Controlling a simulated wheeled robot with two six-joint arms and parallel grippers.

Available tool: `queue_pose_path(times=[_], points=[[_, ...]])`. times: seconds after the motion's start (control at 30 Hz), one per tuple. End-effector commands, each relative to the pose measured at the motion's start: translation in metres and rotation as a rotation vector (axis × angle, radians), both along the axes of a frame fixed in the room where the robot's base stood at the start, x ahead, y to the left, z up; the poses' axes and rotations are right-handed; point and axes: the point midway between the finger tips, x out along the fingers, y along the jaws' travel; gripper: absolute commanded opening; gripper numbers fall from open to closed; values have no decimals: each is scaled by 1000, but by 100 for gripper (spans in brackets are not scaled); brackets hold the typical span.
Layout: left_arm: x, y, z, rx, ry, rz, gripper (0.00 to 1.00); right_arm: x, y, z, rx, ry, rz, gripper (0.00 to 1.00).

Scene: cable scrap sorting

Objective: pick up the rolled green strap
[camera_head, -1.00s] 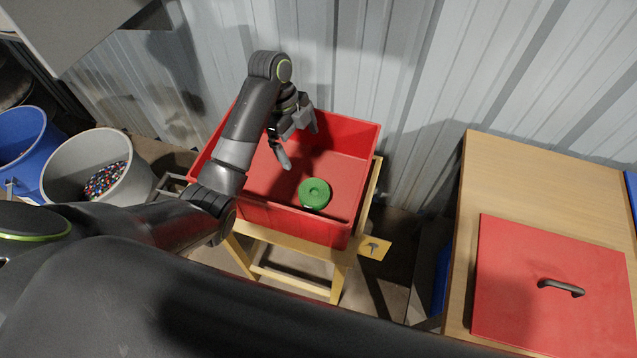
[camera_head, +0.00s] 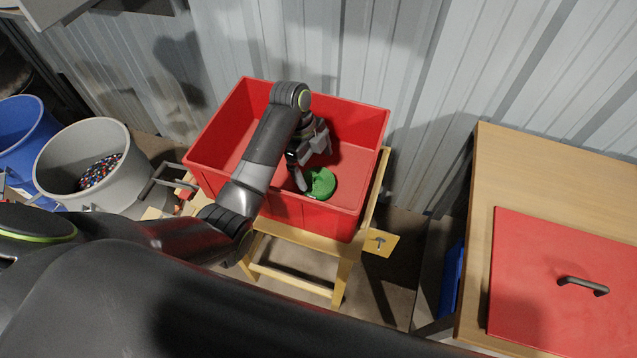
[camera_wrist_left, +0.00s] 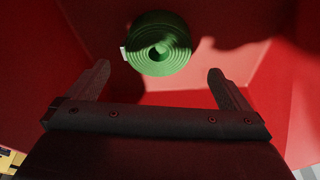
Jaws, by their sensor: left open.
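The rolled green strap (camera_head: 321,184) lies flat on the floor of the red bin (camera_head: 222,128), near its front wall. In the left wrist view the rolled green strap (camera_wrist_left: 158,45) shows its coiled rings, a dark centre hole and a small white tag on its left side. My left gripper (camera_head: 314,168) is inside the bin, above and beside the strap, and partly hides it in the head view. In the left wrist view the left gripper (camera_wrist_left: 160,82) has its fingers wide apart and empty, with the strap beyond the fingertips. My right gripper is not seen.
The bin stands on a wooden stand (camera_head: 300,283). A grey bucket (camera_head: 127,185) with coloured pellets and a blue bucket (camera_head: 22,155) stand at the left. A wooden table (camera_head: 520,170) with a red lid (camera_head: 560,260) is at the right. A corrugated wall is behind.

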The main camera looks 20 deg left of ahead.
Motion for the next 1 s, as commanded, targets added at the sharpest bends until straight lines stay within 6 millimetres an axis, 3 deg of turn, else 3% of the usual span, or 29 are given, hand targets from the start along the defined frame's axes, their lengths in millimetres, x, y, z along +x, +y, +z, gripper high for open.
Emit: queue_pose_path(times=[0.3,0.63,1.0], points=[[-5,-8,-41,0,4,0,100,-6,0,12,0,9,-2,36],[-5,-9,-49,1,2,-1,100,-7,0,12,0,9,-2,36],[-5,-9,-48,1,2,-1,52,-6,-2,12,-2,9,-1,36]])
